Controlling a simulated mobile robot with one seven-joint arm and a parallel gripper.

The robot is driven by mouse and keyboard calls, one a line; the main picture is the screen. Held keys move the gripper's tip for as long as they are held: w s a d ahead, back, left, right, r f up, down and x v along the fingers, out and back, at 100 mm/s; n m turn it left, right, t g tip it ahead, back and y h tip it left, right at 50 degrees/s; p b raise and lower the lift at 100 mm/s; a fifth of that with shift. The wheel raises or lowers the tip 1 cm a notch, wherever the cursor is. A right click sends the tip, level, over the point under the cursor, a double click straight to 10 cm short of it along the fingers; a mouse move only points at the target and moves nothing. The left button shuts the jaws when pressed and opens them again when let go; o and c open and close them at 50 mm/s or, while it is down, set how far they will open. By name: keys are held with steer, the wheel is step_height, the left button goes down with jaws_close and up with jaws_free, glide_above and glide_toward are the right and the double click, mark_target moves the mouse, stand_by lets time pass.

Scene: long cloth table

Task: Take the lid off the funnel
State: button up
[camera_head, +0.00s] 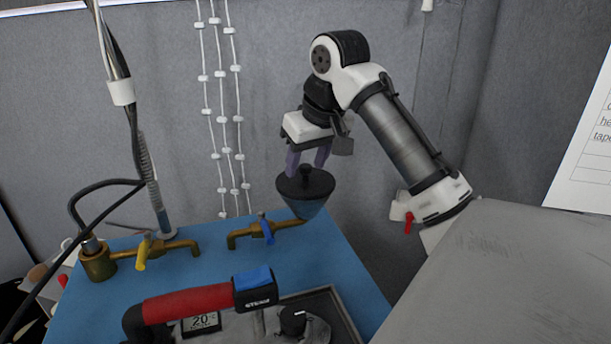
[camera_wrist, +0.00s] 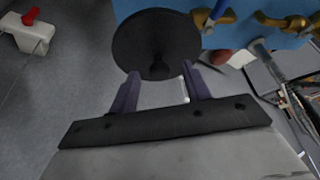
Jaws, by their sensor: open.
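The knob appears between the fingertips, with a gap on each side. In the wrist view the lid (camera_wrist: 150,38) is a dark disc at the top centre, and my gripper (camera_wrist: 161,76) has its fingertips apart, one on either side near the knob. The lid hides the funnel there.
The funnel is at the far part of a blue bench top (camera_head: 200,265). Brass taps with a blue handle (camera_head: 266,229) and a yellow handle (camera_head: 143,252) stand to the left. A red-handled device (camera_head: 190,304) is in front. A grey wall is behind.

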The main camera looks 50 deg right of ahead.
jaws_close()
stand_by(0.3)
